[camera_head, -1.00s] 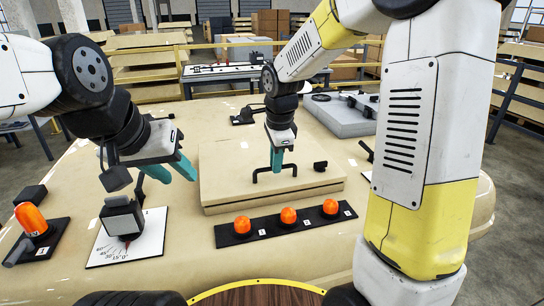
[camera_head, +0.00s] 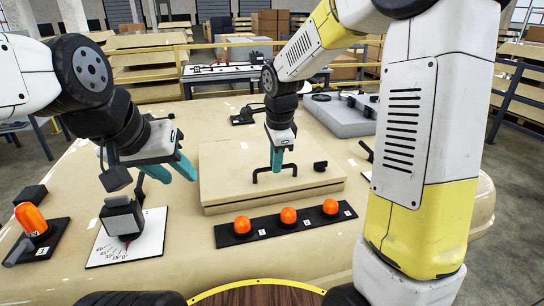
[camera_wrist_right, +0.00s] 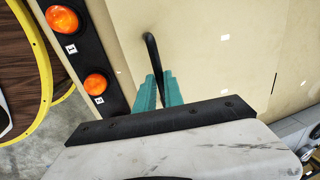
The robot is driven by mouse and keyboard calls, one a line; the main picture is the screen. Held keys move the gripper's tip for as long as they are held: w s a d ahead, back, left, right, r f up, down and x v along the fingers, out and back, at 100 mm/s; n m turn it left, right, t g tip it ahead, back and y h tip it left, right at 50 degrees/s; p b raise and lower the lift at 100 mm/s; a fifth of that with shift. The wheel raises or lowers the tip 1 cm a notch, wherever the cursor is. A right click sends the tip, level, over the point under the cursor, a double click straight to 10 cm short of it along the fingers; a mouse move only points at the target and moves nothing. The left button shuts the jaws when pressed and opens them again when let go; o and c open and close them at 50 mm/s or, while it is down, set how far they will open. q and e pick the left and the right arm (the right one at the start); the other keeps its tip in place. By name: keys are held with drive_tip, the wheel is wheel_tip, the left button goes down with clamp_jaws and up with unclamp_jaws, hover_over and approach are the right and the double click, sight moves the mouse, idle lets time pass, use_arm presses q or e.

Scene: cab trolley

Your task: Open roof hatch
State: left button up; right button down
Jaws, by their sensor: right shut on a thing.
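The roof hatch (camera_head: 225,178) is a beige raised panel on the beige roof, lying flat. A black bar handle (camera_head: 262,176) stands on its near part. My right gripper (camera_head: 276,168) is shut on the handle, its teal fingers pointing down. In the right wrist view, the teal fingers (camera_wrist_right: 159,92) close around one part of the black handle (camera_wrist_right: 151,52). My left gripper (camera_head: 185,170) hangs empty over the roof left of the hatch, its two teal fingers apart.
A black strip with orange lamps (camera_head: 288,215) lies in front of the hatch. A white angle dial (camera_head: 152,240) with a dark block is at front left, beside a larger orange lamp (camera_head: 31,218). A grey unit (camera_head: 345,118) is behind right. A small black knob (camera_head: 320,165) sits on the hatch.

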drive_tip(key=w+a+r+g, duration=0.1)
drive_tip(key=w+r, duration=0.3)
drive_tip(key=r, duration=0.4)
drive_tip(key=w+r+g, duration=0.1)
drive_tip(key=w+r, duration=0.3)
drive_tip(key=r, duration=0.3)
drive_tip(key=shift+w+a+r+g+h, duration=0.3)
drive_tip(key=shift+w+a+r+g, duration=0.05)
drive_tip(key=shift+r+g, duration=0.05)
